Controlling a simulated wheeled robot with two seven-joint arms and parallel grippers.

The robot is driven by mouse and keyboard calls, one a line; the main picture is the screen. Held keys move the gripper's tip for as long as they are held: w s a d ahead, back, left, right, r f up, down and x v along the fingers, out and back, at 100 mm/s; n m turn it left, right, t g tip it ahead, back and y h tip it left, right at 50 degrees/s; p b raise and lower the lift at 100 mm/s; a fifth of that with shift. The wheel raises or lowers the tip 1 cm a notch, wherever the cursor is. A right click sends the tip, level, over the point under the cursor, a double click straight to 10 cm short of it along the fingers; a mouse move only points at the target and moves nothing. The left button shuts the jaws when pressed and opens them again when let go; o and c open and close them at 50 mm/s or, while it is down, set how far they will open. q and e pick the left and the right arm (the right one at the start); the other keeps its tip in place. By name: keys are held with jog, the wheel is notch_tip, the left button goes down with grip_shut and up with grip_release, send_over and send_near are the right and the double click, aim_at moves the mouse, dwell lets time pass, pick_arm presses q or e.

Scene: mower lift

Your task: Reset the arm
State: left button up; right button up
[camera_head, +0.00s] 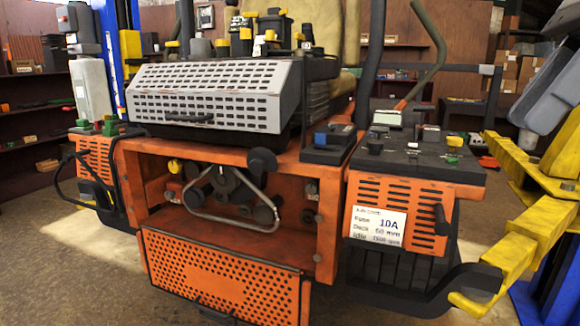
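The grey part at the upper right edge looks like my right arm, with the gripper (530,110) at its lower end beside the yellow lift arm. Its fingers are not clear, so I cannot tell whether it is open or shut. It appears apart from the mower. I make out no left gripper in view. The orange ride-on mower (328,218) fills the middle, with a slotted grey cover (215,92) on top. The yellow lift arm (535,225) runs down the right side towards the mower's dark bumper.
Bent dark levers (430,50) rise behind the mower's right console (420,155). Shelves (30,135) line the back wall. Bare floor (50,260) shows at the front left.

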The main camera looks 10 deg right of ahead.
jog(key=w+d+f+m+t+y, duration=0.2)
jog(key=w+f+m+t+y, duration=0.1)
jog(key=w+f+m+y, duration=0.8)
jog(key=w+d+f+m+t+h, duration=0.1)
jog(key=w+f+m+t+h, duration=0.1)
jog(key=f+m+t, duration=0.5)
jog(key=w+d+f+m+t+h, duration=0.1)
jog(key=w+f+m+t, duration=0.15)
jog(key=f+m, duration=0.5)
notch_tip(320, 180, down, 14)
jog(key=s+a+m+t+h, duration=0.2)
jog(key=s+m+h, duration=0.1)
jog(key=m+h, duration=0.5)
jog(key=s+a+f+m+g+h, duration=0.1)
jog(key=s+a+f+m+g, duration=0.5)
jog(key=s+a+f+m, duration=0.5)
notch_tip(320, 180, down, 3)
jog(key=a+m, duration=0.1)
jog(key=a, duration=0.2)
jog(key=shift+s+f+h+p, duration=0.2)
jog(key=shift+h+p, duration=0.1)
jog(key=shift+p, duration=0.1)
jog(key=shift+w, duration=0.1)
